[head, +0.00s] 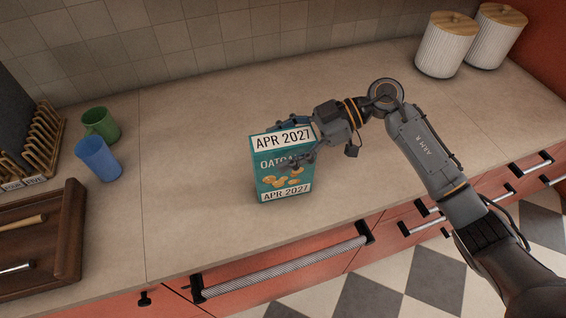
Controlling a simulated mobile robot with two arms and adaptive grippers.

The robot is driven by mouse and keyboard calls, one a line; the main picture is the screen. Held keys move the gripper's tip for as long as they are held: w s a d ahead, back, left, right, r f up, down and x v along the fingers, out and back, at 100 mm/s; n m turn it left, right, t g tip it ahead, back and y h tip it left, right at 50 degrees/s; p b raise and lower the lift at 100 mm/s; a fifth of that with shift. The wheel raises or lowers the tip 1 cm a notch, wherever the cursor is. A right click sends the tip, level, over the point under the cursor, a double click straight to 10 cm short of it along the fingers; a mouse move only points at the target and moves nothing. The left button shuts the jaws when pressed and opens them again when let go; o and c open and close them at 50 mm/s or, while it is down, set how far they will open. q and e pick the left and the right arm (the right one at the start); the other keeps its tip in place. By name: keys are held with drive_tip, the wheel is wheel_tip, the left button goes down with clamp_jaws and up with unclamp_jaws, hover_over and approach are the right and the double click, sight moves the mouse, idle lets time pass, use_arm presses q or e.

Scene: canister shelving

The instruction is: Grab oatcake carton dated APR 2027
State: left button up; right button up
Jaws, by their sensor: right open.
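A teal oatcake carton (271,179) stands upright on the countertop in the middle of the head view. White labels on its top and its lower front read APR 2027. My right gripper (291,143) reaches in from the right, with its fingers around the carton's upper part, one in front and one behind. Its jaws are open, and I cannot tell whether a finger touches the carton. The front finger hides part of the carton's name. My left gripper is not in view.
A blue cup (98,158), a green mug (101,124), a wooden rack (42,133) and a brown tray (72,240) stand at the left. Two white canisters (446,46) with wooden lids stand at the back right. The countertop (195,170) around the carton is clear.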

drive_tip(key=shift+d, duration=0.1)
clamp_jaws()
drive_tip(key=shift+w+r, duration=0.1)
drive_tip(key=shift+r, duration=0.1)
